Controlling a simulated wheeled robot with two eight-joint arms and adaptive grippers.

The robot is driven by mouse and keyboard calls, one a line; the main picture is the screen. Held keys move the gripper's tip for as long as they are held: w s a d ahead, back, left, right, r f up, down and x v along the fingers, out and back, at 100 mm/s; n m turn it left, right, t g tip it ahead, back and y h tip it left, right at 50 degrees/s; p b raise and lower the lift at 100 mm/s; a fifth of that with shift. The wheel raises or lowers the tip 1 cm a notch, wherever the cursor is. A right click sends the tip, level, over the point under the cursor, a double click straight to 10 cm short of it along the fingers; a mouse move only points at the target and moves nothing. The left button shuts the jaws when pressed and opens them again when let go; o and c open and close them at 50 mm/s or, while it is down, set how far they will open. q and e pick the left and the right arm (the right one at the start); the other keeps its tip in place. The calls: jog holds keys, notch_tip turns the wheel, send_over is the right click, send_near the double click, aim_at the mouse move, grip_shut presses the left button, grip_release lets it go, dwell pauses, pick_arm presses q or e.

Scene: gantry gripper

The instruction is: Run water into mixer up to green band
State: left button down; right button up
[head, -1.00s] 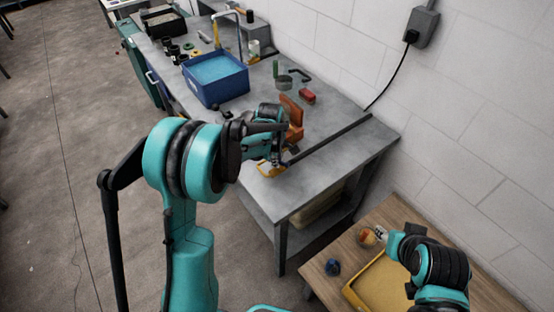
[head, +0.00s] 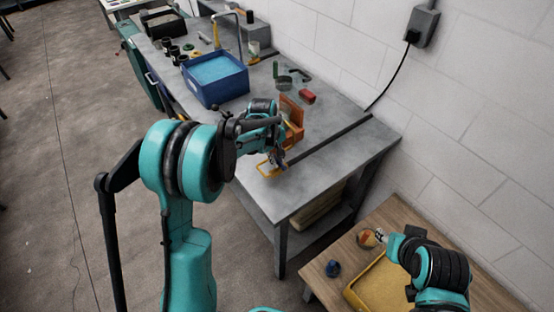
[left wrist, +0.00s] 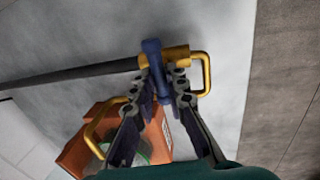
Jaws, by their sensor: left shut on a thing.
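My left gripper (head: 274,158) is at the near end of the grey bench, where a dark pipe ends. In the left wrist view its fingers (left wrist: 165,84) are shut on a blue lever (left wrist: 152,58) on a brass-yellow fitting (left wrist: 178,55) at the pipe's end. An orange container (head: 291,112) stands beside the gripper. It also shows in the left wrist view (left wrist: 80,154), partly hidden by the fingers, with something green and round in it. Whether it is the mixer, and any water level, I cannot tell. My right gripper (head: 381,235) is small at lower right, its jaws unclear.
A blue basin (head: 213,92) stands farther back on the grey bench (head: 318,147), near a tap (head: 239,40). The dark pipe (head: 330,138) crosses the bench. A wooden table (head: 388,213) at lower right holds a yellow tray (head: 352,291), a round orange thing (head: 367,238) and a blue thing (head: 333,268).

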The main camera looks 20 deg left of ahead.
dwell(0.4)
pick_arm(q)
jog(key=c, duration=1.5)
grip_release()
jog(key=shift+c, duration=0.2)
notch_tip(320, 180, up, 12)
jog(key=s+a, duration=0.1)
jog(key=shift+s+a, duration=0.2)
jog(key=shift+s, duration=0.2)
jog(key=shift+s+f, duration=0.1)
jog(key=s+f+m+t+b, duration=0.1)
jog(key=s+f+m+b, duration=0.1)
jog(key=s, duration=0.6)
jog(key=s+d+f+m+t+y+b, duration=0.1)
jog(key=s+f+m+t+b, duration=0.1)
jog(key=s+m, duration=0.3)
jog(key=s+f+m+t+b, duration=0.1)
jog(key=s+m+t+b, duration=0.1)
jog(key=s, duration=0.9)
jog(key=shift+d+f+m, duration=0.3)
jog(key=shift+f+m, duration=0.1)
jog(key=shift+m, duration=0.3)
